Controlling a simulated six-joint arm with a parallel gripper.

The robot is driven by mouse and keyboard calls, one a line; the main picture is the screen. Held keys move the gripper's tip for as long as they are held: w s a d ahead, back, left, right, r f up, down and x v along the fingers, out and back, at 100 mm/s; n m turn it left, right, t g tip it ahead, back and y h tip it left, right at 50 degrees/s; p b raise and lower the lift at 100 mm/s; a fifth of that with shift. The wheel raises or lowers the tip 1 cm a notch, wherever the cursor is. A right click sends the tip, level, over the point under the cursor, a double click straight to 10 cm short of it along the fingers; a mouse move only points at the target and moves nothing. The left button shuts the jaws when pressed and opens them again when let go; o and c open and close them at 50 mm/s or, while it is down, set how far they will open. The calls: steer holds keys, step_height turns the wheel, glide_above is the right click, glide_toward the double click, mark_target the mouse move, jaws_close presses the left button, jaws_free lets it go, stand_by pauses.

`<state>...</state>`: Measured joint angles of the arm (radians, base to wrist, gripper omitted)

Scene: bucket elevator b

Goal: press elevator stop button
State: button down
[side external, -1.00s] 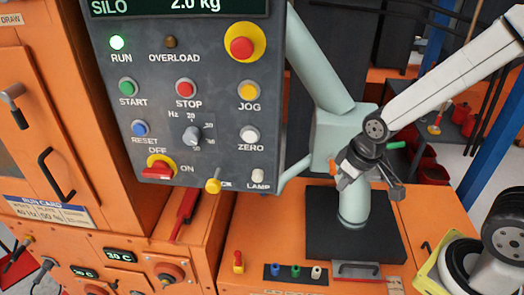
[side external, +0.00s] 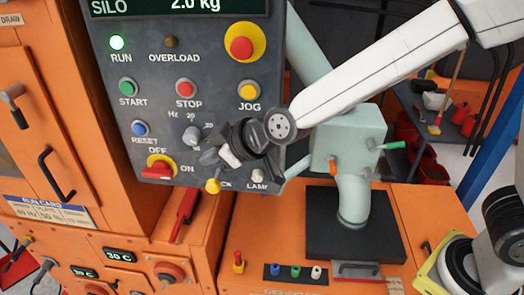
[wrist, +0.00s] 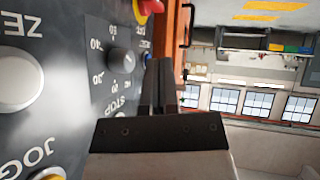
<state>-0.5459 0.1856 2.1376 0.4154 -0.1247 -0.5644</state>
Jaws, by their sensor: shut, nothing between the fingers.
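The red STOP button (side external: 187,89) is on the grey control panel (side external: 215,60), under the JOG-side red emergency knob's level and right of the green START button (side external: 126,88). Nothing covers it in the side view. In the wrist view the STOP label shows upside down left of my gripper, and the button itself is hidden behind the gripper body. My gripper (side external: 207,157) is shut and empty, in front of the lower panel, below and right of the STOP button. Its dark fingers (wrist: 158,65) also show in the wrist view; contact with the panel cannot be told.
The Hz dial (side external: 192,135), yellow JOG button (side external: 249,91) and red mushroom knob (side external: 241,47) surround the area. A red OFF/ON switch (side external: 158,171) and yellow-tipped lever (side external: 212,186) are below. A pale green machine column (side external: 348,150) stands right.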

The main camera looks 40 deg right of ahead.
mark_target(178, 87)
steer(key=a+r+m+t+h, duration=0.5)
steer(key=a+r+m+t, duration=0.2)
steer(key=m, duration=1.2)
steer(key=shift+a+r+m+t, duration=0.25)
steer(key=shift+r+t, duration=0.9)
steer(key=shift+t, duration=0.85)
steer(key=shift+d, duration=0.15)
steer(key=shift+w+d, duration=3.05)
steer(key=shift+w, duration=0.05)
steer(key=shift+w+d, duration=0.55)
steer(key=shift+d, duration=0.05)
steer(key=shift+a, duration=0.1)
steer(key=shift+s+a, duration=0.5)
steer(key=shift+s, duration=0.1)
